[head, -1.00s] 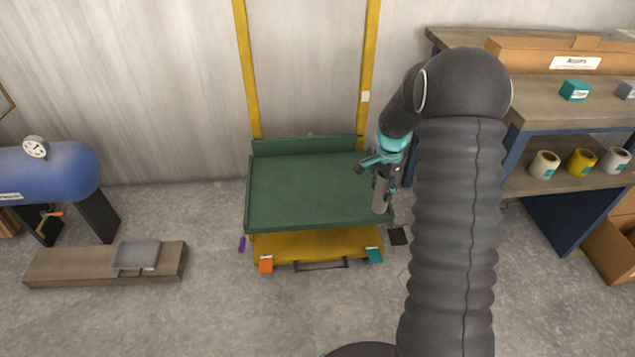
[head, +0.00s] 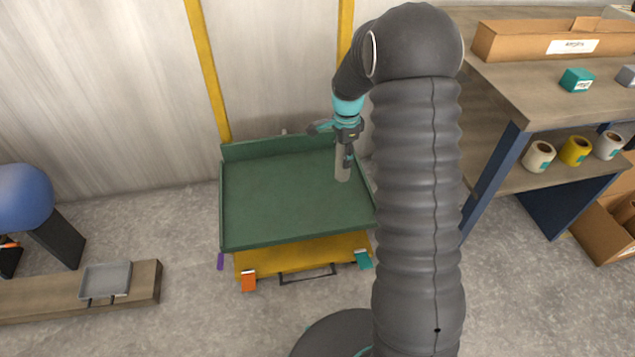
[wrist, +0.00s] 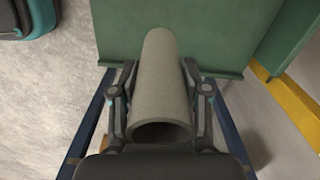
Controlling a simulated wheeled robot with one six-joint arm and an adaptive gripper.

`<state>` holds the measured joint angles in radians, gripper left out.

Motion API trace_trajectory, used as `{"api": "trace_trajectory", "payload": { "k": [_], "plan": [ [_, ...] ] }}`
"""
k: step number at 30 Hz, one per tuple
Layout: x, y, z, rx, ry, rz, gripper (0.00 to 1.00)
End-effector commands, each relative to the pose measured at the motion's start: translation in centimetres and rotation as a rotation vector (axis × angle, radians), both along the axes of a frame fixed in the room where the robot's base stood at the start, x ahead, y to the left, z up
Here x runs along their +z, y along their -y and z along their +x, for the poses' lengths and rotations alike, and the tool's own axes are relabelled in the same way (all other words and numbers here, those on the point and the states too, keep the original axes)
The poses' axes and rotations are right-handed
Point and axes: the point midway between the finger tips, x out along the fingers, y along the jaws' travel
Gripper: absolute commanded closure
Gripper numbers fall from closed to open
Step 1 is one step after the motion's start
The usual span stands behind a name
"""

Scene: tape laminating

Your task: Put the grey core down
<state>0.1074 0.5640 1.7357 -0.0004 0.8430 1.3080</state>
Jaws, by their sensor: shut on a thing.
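The grey core (head: 343,168) is a hollow grey tube, held upright over the right part of the green tray (head: 275,205). In the wrist view the core (wrist: 161,85) lies between the two fingers with its open end toward the camera. My gripper (head: 346,152) is shut on it; in the wrist view my gripper (wrist: 163,90) has a finger against each side. Whether the core's lower end touches the tray floor cannot be told.
The green tray has raised rims and sits on a yellow base (head: 300,255). Its middle and left are bare. A shelf (head: 540,90) with several rolls stands at right. A low wooden beam with a grey tray (head: 106,280) lies at left.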

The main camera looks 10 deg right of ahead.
Motion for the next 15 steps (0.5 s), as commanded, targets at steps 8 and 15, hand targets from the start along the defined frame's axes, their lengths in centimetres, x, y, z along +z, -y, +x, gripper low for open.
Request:
{"api": "trace_trajectory", "payload": {
  "k": [8,15],
  "plan": [
    [-3.0,-4.7,-1.9,0.001,0.0,0.0,0.88],
    [-4.1,-6.3,-2.4,0.0,0.001,0.0,0.88]
  ]
}}
